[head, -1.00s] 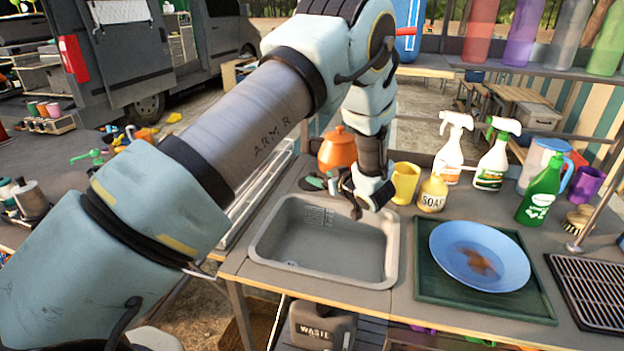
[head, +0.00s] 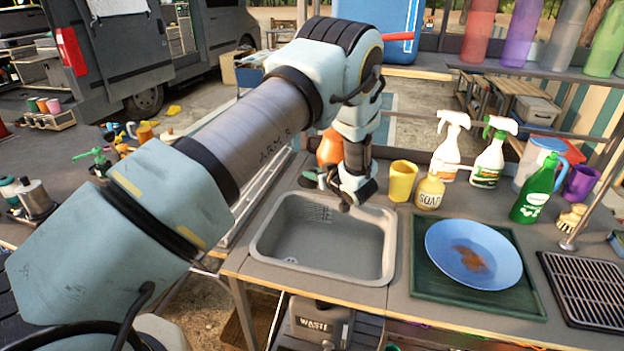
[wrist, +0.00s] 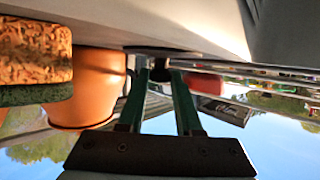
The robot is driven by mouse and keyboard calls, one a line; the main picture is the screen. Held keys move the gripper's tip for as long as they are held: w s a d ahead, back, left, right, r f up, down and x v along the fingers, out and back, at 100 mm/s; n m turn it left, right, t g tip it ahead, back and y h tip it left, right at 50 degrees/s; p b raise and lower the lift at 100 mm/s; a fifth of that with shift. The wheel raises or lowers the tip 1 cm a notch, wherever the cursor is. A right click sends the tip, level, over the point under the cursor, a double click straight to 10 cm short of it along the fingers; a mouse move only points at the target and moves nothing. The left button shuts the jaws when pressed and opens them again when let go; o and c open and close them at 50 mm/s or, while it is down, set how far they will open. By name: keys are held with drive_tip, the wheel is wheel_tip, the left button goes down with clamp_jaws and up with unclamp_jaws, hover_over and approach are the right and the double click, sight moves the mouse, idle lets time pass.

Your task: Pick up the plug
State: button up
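My gripper (head: 355,192) is low over the worktop at the back right rim of the sink (head: 295,240) in the head view. In the wrist view, which looks upside down, its two green fingers (wrist: 160,82) stand apart. A small dark knob-like piece (wrist: 160,72), which looks like part of the plug, sits between their tips. A dark flat edge shows beside it against the grey surface. I cannot tell whether the fingers press on it. The plug is not clearly visible in the head view, where my wrist covers that spot.
An orange pot (wrist: 98,85) and a brown-and-green sponge (wrist: 35,55) are close to the fingers. A yellow cup (head: 402,181) and a soap bottle (head: 429,191) stand to the right. A blue plate (head: 472,240) lies on a green mat farther right.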

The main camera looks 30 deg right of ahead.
clamp_jaws()
idle(0.3)
